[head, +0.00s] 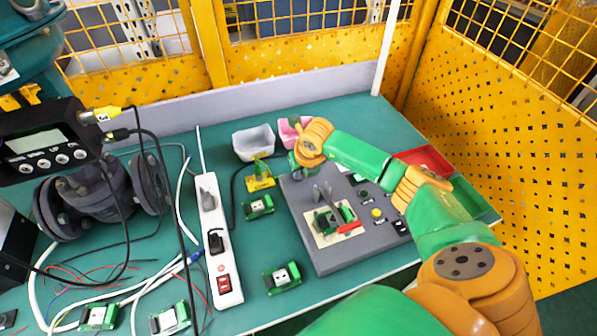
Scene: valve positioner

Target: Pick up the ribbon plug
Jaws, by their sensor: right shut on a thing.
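My right arm reaches in from the lower right, with its orange wrist over the grey fixture plate (321,255). My right gripper (326,206) points down at a green circuit board (347,212) on a cream pad. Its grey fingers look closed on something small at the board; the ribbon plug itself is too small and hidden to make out. A short red strip (351,227) lies at the board's near right edge. My left gripper is not in view.
A white power strip (227,279) lies left of the plate. Green modules (282,278) are scattered on the table. Grey (254,143) and pink bins stand behind, red (425,158) and green trays at right. A valve with loose cables is at left.

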